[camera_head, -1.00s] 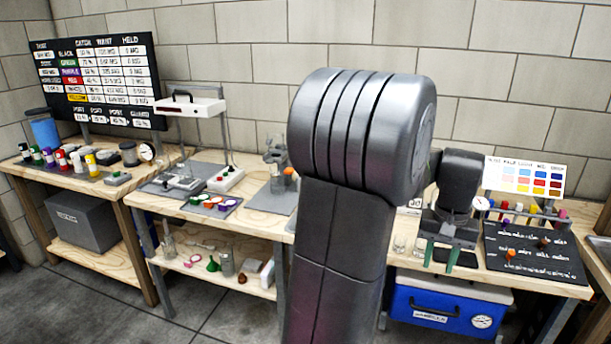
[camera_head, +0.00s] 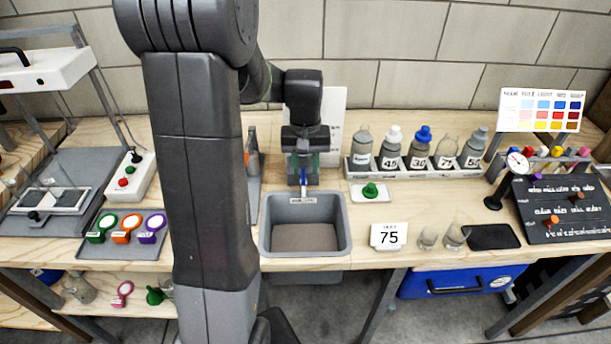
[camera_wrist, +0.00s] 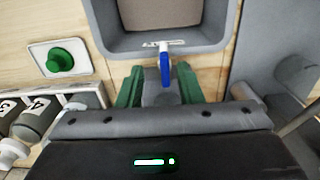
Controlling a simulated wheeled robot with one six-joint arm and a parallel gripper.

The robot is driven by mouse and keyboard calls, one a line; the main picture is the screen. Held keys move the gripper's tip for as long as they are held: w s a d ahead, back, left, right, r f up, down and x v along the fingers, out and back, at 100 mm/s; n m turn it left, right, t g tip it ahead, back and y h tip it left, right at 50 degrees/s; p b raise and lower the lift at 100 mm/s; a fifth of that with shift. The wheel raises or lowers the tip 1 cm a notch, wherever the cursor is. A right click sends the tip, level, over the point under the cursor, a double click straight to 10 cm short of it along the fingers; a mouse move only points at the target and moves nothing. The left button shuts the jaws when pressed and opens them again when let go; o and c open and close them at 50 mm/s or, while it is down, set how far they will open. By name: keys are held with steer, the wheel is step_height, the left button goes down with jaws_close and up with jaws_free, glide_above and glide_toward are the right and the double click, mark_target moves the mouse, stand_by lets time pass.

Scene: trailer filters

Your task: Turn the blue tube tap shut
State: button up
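The blue tube tap (camera_wrist: 165,72) has a blue lever beside a short white spout, at the back rim of a grey sink (camera_head: 348,232). In the wrist view the lever points roughly along the gripper's reach, lying between my gripper's green fingers (camera_wrist: 160,85). A gap shows on each side of it. My gripper (camera_head: 303,165) is open and hangs over the sink's back edge. In the head view the tap (camera_head: 303,182) shows as a small blue piece below the fingers. Whether the fingers touch it cannot be told.
A rack of several bottles (camera_head: 415,178) stands right of the sink, with a green knob on a white plate (camera_head: 370,191) before it. A grey upright with an orange part (camera_head: 247,158) stands left. A card marked 75 (camera_head: 388,236) and glasses stand at front right.

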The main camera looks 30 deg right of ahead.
mark_target(301, 173)
steer(key=f, duration=0.1)
steer(key=w+f, duration=0.1)
steer(key=shift+a+f, duration=0.1)
steer(key=shift+f, duration=0.25)
steer(key=shift+s+f, duration=0.1)
steer(key=shift+f, duration=0.5)
jaws_close()
steer(key=shift+m, duration=0.3)
steer(key=m, duration=0.4)
steer(key=shift+w+a+m, duration=0.2)
steer(key=shift+m, duration=0.1)
steer(key=m, duration=0.5)
steer(key=shift+w+a, duration=0.1)
steer(key=shift+w, duration=0.2)
